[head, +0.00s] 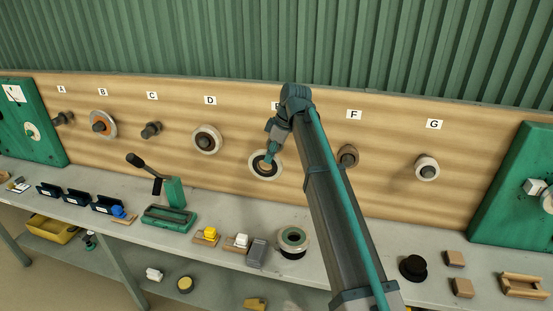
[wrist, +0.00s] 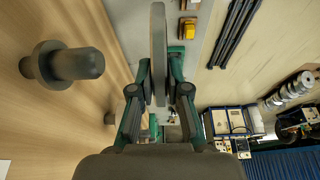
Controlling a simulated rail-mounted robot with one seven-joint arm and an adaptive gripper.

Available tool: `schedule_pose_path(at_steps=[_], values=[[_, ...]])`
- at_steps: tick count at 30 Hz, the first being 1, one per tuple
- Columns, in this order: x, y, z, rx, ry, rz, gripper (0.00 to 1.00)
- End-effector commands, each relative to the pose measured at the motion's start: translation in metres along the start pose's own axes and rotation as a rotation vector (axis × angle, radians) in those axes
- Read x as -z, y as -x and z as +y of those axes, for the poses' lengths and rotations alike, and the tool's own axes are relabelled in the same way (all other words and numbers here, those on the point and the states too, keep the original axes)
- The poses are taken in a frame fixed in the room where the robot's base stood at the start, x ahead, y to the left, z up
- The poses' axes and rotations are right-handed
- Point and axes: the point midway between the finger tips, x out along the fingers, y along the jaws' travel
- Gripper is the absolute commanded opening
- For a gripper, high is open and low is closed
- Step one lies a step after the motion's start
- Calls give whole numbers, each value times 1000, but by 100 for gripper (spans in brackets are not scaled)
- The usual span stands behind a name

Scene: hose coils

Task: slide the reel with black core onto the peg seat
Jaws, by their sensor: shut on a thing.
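The reel with the black core (head: 254,170) is pale-rimmed and hangs in front of the wooden board below the partly hidden label at E. My gripper (head: 269,152) is shut on its upper edge. In the wrist view the reel (wrist: 158,45) shows edge-on as a thin grey disc between my fingers (wrist: 160,95). A dark flanged peg (wrist: 75,64) points from the board toward the reel's face, with a clear gap between them. Whether a peg sits behind the reel in the head view cannot be told.
Reels sit on the pegs at B (head: 103,125), D (head: 207,139) and G (head: 427,167). Pegs at A (head: 64,118), C (head: 151,130) and F (head: 348,156) are bare. A green-cored reel (head: 293,239) and a grey block (head: 257,253) stand on the bench below.

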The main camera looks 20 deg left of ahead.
Motion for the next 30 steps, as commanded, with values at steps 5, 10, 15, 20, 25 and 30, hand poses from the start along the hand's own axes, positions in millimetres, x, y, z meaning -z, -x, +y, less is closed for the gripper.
schedule_pose_path(at_steps=[5,10,15,20,25,30], values=[[0,0,0,9,22,26,0],[0,0,0,8,21,26,0],[0,0,0,8,20,26,0],[0,0,2,7,20,26,0],[0,0,7,7,19,26,0],[1,0,14,7,19,26,0]])
